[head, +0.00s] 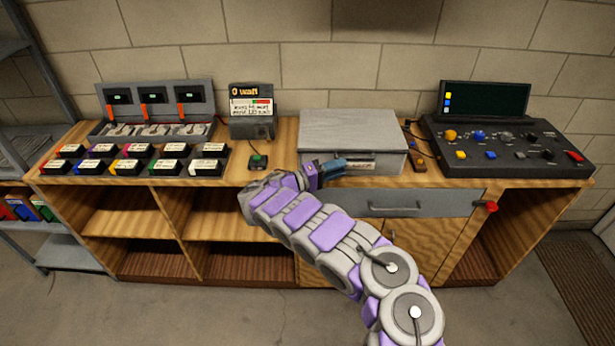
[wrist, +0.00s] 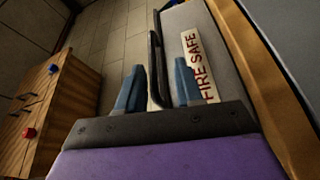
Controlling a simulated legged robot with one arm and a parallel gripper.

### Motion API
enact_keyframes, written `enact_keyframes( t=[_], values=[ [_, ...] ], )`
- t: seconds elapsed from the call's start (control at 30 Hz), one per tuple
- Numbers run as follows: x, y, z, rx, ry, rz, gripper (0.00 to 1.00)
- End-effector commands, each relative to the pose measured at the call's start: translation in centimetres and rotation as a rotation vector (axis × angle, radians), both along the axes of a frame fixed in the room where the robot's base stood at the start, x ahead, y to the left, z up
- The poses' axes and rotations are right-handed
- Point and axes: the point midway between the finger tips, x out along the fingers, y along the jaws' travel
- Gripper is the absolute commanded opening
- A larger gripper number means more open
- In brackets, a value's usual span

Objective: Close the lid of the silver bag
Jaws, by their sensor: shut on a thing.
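The silver bag (head: 352,130) is a grey, box-shaped case on the wooden bench. In the head view its top lies flat, and its lid looks down, though a small gap cannot be ruled out. In the wrist view its grey side (wrist: 222,48) carries a white label reading "FIRE SAFE" (wrist: 198,65). My gripper (head: 338,168) is at the front of the bag, left of its middle. In the wrist view my blue fingers (wrist: 158,88) are on either side of a thin dark handle (wrist: 153,55) and are shut on it. The fingertips' contact is partly hidden.
A charger rack (head: 157,108) and several labelled batteries (head: 130,158) stand on the left. A small black device with a green button (head: 258,161) is left of the bag. A control console (head: 510,145) stands on the right. A drawer handle (head: 395,209) is below the bag.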

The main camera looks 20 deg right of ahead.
Motion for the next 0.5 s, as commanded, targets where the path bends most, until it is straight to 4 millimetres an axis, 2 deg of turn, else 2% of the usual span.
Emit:
enact_keyframes(
  t=[0.03,0.2,0.43,0.5],
  values=[
    [0.0,1.8,-0.4,0.008,0.008,0.013,0.23],
    [-0.6,5.4,-0.6,0.005,0.005,0.011,0.23],
    [-1.2,9.1,-0.8,0.006,0.003,0.008,0.23],
    [-1.2,9.6,-0.8,0.006,0.002,0.006,0.23]
  ],
)
